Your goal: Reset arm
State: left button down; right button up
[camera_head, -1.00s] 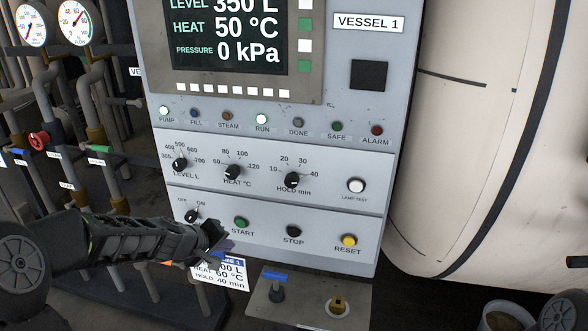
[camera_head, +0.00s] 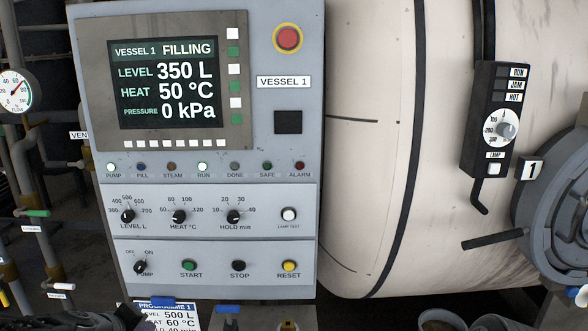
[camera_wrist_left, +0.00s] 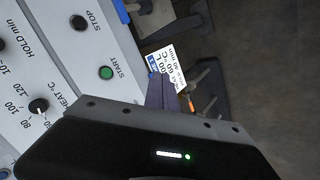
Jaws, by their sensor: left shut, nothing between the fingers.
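My left gripper (camera_head: 146,322) is at the bottom left edge of the head view, mostly cut off, below the control panel (camera_head: 300,225). In the left wrist view its fingers (camera_wrist_left: 160,92) are together with nothing between them. They are in front of the programme card (camera_wrist_left: 163,67) in that view, apart from the START button (camera_wrist_left: 106,73). My right gripper cannot be made out. The panel display (camera_head: 167,88) reads FILLING, 350 L, 50 °C and 0 kPa. The PUMP lamp (camera_head: 110,167) and RUN lamp (camera_head: 203,167) are lit.
Knobs and a row with START, STOP and RESET (camera_head: 289,266) fill the lower panel. A red emergency button (camera_head: 288,38) is at the upper right. Pipes (camera_head: 40,250) stand at the left. The cream vessel (camera_head: 370,180) and a hanging control box (camera_head: 497,125) are at the right.

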pick_arm(q)
jog(key=s+d+f+m+g, duration=0.2)
jog(key=s+d+f, duration=0.35)
jog(key=f, duration=0.45)
jog(key=s+d+f+m+g, duration=0.1)
jog(key=s+d+f, duration=0.45)
jog(key=f, duration=0.45)
jog(key=s+d+f+m+g+h, duration=0.1)
jog(key=s+d+f+m, duration=0.1)
jog(key=s+d, duration=0.3)
jog(key=s+d+f+m+g+h, duration=0.1)
jog(key=s+d+f+m+g, duration=0.1)
jog(key=s+d+f, duration=0.2)
jog(key=s+d+f+m+g, duration=0.1)
jog(key=s+d+f+g, duration=0.1)
jog(key=s+d, duration=0.5)
jog(key=s+f, duration=0.1)
jog(key=s, duration=0.2)
jog(key=shift+d+f+m+h, duration=0.25)
jog(key=shift+f+m+h, duration=0.05)
jog(key=shift+m+h, duration=0.1)
